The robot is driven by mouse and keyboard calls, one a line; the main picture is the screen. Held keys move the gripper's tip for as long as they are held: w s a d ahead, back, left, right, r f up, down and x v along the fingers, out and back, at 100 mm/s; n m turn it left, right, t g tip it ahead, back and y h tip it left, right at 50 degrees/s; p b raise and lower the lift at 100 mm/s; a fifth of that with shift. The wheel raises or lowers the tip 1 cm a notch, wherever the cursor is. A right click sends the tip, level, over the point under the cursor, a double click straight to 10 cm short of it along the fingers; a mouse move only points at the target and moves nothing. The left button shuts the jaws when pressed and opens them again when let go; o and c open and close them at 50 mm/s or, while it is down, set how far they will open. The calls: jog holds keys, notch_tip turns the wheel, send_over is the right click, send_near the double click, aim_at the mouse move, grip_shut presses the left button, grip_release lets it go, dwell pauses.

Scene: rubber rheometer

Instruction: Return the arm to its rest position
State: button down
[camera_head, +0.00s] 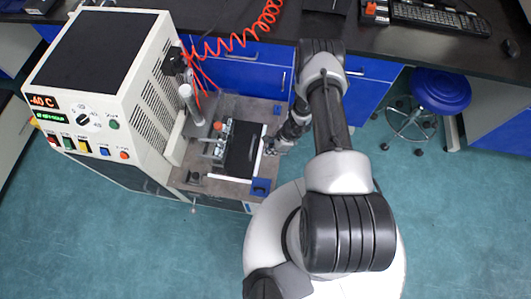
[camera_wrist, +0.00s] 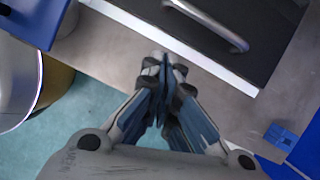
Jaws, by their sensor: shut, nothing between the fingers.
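My gripper (camera_wrist: 165,66) is shut and empty, its fingertips together in the middle of the wrist view. In the head view my gripper (camera_head: 271,147) is at the right edge of the machine's work platform, close beside a black plate (camera_head: 243,150) with a pale border. My arm reaches there from the right and partly hides the tips. In the wrist view the black plate (camera_wrist: 272,22) with a metal bar handle (camera_wrist: 215,22) lies beyond the fingertips. I cannot tell whether the fingertips touch anything.
A white test machine (camera_head: 100,75) with a display reading -40 C stands on the left. Orange coiled hoses (camera_head: 240,37) hang above the platform. A dark bench (camera_head: 430,45) with a keyboard (camera_head: 440,17) runs behind. A blue stool (camera_head: 441,91) stands right. Floor at lower right is clear.

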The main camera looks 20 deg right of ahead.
jog(key=w+p+v, duration=0.1)
jog(key=p+v, duration=0.1)
jog(key=v, duration=0.6)
jog(key=shift+s+r, duration=0.4)
jog(key=shift+r, duration=0.05)
